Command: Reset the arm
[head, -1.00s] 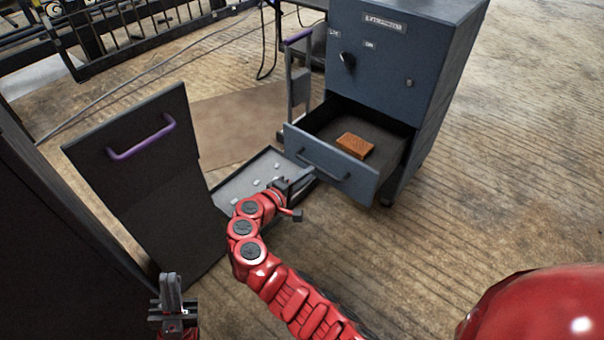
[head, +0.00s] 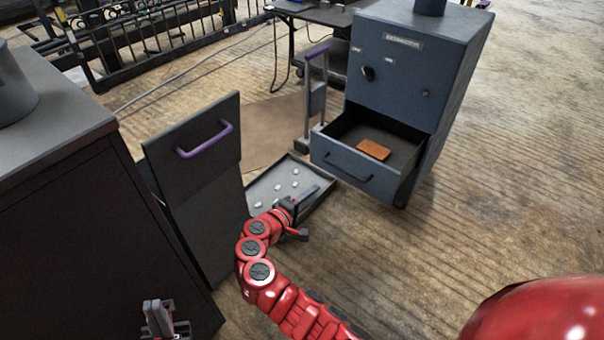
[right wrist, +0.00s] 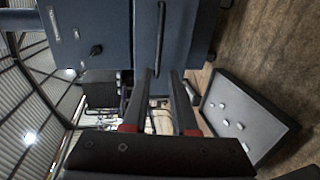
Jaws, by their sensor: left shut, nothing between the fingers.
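My left gripper (head: 158,318) is low at the left of the head view, upright, shut and empty, in front of the dark cabinet. My red right arm reaches in from the bottom. Its gripper (head: 304,213) is open and empty, with its fingers apart, in front of the flat tray. In the right wrist view the two dark fingers (right wrist: 158,78) show a clear gap with nothing between them. They point toward the blue-grey cabinet, which appears sideways there.
The blue-grey cabinet (head: 400,75) has its drawer (head: 342,165) pulled out with an orange block (head: 373,150) inside. A tray (head: 262,190) with several white pieces lies on the floor. A dark panel with a purple handle (head: 204,140) stands open by the dark cabinet (head: 60,210).

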